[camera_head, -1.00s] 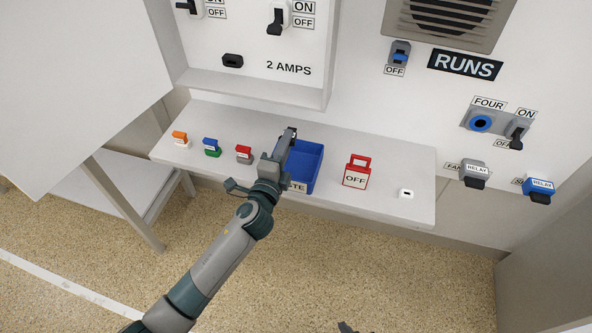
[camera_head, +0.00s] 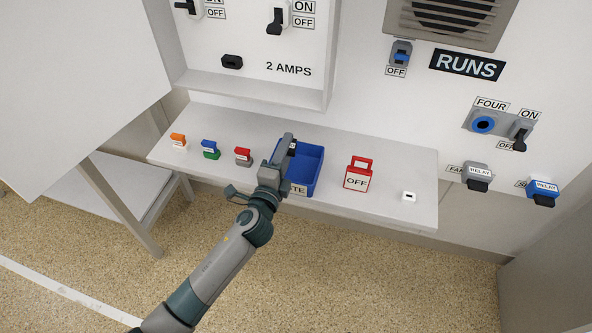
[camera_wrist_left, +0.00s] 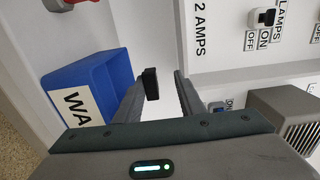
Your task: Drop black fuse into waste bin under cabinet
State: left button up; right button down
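The blue waste bin (camera_head: 314,172) stands on the shelf under the cabinet, its label partly hidden by my left gripper. My left gripper (camera_head: 287,143) is over the bin's left side. In the left wrist view the fingers (camera_wrist_left: 158,92) are spread apart. The black fuse (camera_wrist_left: 151,83) shows between them, close to the left finger, with a clear gap to the right finger. The fuse also shows as a small dark piece (camera_head: 292,148) at the fingertips, over the bin; I cannot tell whether it still touches a finger. My right gripper is out of view.
On the shelf (camera_head: 400,205), orange (camera_head: 178,141), blue-green (camera_head: 210,149) and red-grey (camera_head: 243,156) pieces stand left of the bin. A red OFF tag (camera_head: 358,174) and a small white piece (camera_head: 409,196) stand right. The cabinet (camera_head: 255,80) overhangs behind.

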pick_arm(q)
jog(key=shift+s, duration=0.1)
